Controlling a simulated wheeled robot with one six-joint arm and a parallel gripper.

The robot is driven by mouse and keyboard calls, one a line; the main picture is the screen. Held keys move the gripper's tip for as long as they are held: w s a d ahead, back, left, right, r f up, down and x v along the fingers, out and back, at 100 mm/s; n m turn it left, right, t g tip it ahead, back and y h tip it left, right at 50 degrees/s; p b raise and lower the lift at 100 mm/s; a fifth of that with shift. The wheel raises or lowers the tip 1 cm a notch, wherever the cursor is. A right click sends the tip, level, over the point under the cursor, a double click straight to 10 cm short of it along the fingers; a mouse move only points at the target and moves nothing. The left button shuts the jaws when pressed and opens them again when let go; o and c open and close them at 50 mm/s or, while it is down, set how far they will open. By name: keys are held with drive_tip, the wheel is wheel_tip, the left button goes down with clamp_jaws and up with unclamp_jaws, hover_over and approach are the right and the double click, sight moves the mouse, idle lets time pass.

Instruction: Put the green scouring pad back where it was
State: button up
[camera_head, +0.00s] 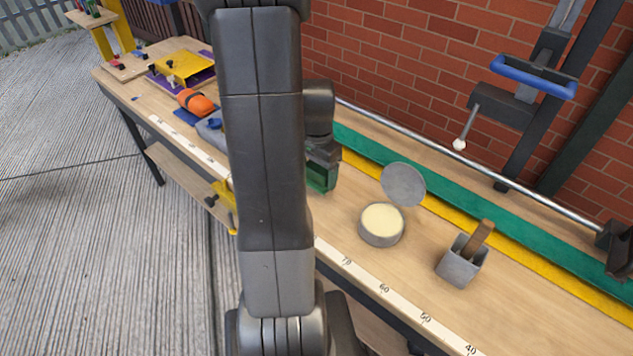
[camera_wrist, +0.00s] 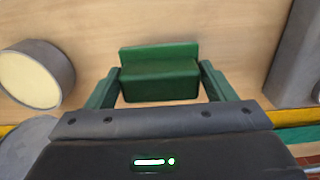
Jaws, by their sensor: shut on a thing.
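The green scouring pad (camera_wrist: 160,72) is between the two fingers of my gripper (camera_wrist: 160,88), which is shut on it, in the wrist view. The pad is a small dark green block above or on the bare wood; I cannot tell if it touches. In the head view my gripper (camera_head: 322,172) is low over the bench, just right of my upright arm link, with a bit of green at its tip. My arm hides part of the bench there.
On the wooden bench (camera_head: 335,225), a round tin with cream filling (camera_head: 382,222) and its leaning grey lid (camera_head: 403,184) stand right of my gripper. Farther right is a grey holder (camera_head: 462,266) with a wooden piece. An orange item (camera_head: 196,102) lies left. A grey object (camera_wrist: 297,55) flanks the pad.

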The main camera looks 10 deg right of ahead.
sight(317, 183)
drive_tip(key=shift+f, duration=2)
drive_tip(key=shift+f, duration=0.1)
drive_tip(key=shift+f+b, duration=0.15)
drive_tip(key=shift+b, duration=0.15)
drive_tip(key=o, duration=1)
drive_tip(key=shift+c, duration=0.2)
wheel_tip(317, 183, up, 13)
drive_tip(key=shift+f+p, duration=0.2)
drive_tip(key=shift+p, duration=0.35)
